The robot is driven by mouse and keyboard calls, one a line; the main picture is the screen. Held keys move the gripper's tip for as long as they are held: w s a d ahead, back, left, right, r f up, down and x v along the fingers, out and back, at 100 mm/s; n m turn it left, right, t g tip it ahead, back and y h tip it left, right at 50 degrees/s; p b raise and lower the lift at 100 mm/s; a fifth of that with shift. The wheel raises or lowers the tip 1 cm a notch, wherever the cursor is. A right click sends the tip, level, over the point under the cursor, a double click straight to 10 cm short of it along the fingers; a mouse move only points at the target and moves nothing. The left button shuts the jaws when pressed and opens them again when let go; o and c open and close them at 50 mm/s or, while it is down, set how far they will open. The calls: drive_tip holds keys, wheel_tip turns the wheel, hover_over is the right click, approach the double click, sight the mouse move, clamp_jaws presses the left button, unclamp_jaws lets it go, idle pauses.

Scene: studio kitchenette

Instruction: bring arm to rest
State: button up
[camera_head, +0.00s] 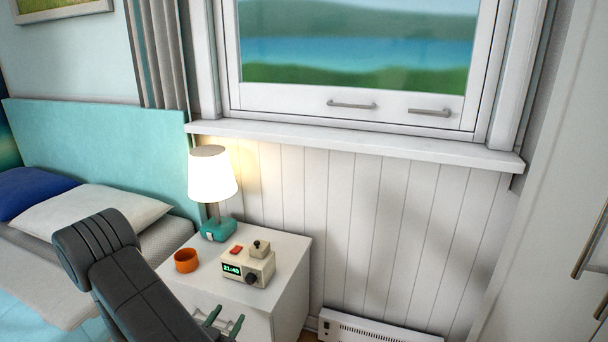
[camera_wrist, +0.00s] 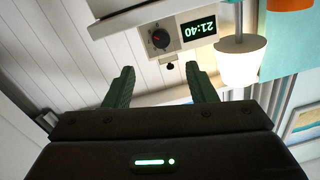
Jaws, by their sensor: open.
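My gripper (camera_head: 224,322) shows as two green fingers at the bottom of the head view, in front of the nightstand (camera_head: 288,255). In the wrist view the gripper (camera_wrist: 158,72) is open, its two fingers apart with nothing between them. My dark arm reaches across the lower left of the head view, in front of the bed. The cream clock radio (camera_head: 248,267) stands on the nightstand, reading 21:40. In the tilted wrist view the radio (camera_wrist: 178,35) lies beyond the fingertips, apart from them.
An orange cup (camera_head: 186,261) and a lit lamp (camera_head: 212,175) with a teal base also stand on the nightstand. The bed (camera_head: 165,250) is at left, a white heater (camera_head: 365,328) low along the wall, a tall white cabinet (camera_head: 545,200) at right. A window sill (camera_head: 350,143) runs above.

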sight(249, 281)
drive_tip(key=x, duration=0.4)
drive_tip(key=b+x, duration=0.1)
drive_tip(key=x, duration=0.3)
drive_tip(key=b+x, duration=0.1)
drive_tip(key=x, duration=0.3)
drive_tip(key=shift+w+f, duration=0.15)
drive_tip(key=shift+f, duration=0.15)
drive_tip(key=m+b, duration=0.3)
drive_tip(key=b, duration=0.1)
drive_tip(key=shift+r+m+b, duration=0.2)
drive_tip(key=shift+m+b, duration=0.2)
drive_tip(key=shift+b, duration=0.15)
drive_tip(key=shift+r, duration=0.1)
